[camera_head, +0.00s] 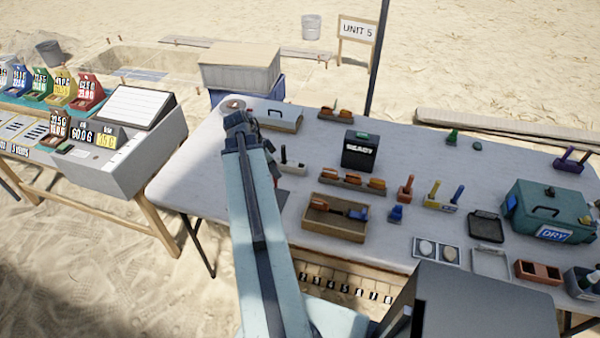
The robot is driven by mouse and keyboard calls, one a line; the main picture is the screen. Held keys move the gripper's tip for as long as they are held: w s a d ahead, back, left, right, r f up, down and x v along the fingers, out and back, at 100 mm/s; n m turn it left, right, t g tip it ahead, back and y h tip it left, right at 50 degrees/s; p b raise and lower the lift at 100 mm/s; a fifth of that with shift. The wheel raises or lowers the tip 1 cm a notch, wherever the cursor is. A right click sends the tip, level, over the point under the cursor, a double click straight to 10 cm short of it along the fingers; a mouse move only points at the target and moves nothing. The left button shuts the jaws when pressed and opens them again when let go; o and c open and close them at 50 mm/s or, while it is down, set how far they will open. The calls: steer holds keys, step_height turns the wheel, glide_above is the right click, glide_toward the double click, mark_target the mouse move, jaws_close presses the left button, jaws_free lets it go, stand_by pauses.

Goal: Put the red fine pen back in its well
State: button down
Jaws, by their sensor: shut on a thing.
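My gripper (271,168) hangs at the far end of my arm, over the left part of the white table, and is partly hidden by the arm. It is shut on a thin reddish thing, which I take to be the red fine pen (276,180); only a small bit of it shows. A red-orange pen block (404,195) stands right of the middle of the table, with one red-orange pen upright in it. Its other well is too small to make out. The gripper is well to the left of this block.
Between them are a wooden tray (318,224) with tools, a rack of orange pieces (350,181) and a black READY box (359,156). A white block (292,167) with dark pens is close to the gripper.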

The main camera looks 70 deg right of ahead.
steer(key=s+d+f+b, duration=0.1)
steer(key=d, duration=0.4)
steer(key=s+d+f+b, duration=0.1)
steer(key=d+f+b, duration=0.1)
steer(key=d, duration=0.3)
steer(key=s+d+f+b, duration=0.2)
steer(key=d, duration=0.3)
steer(key=shift+f, duration=0.2)
steer(key=c, duration=1.4)
jaws_free()
steer(key=shift+r, duration=0.1)
steer(key=shift+o, duration=0.2)
steer(key=shift+r, duration=0.3)
steer(key=p+v, duration=1.1)
steer(key=shift+a+r, duration=0.15)
steer(key=shift+r, duration=0.2)
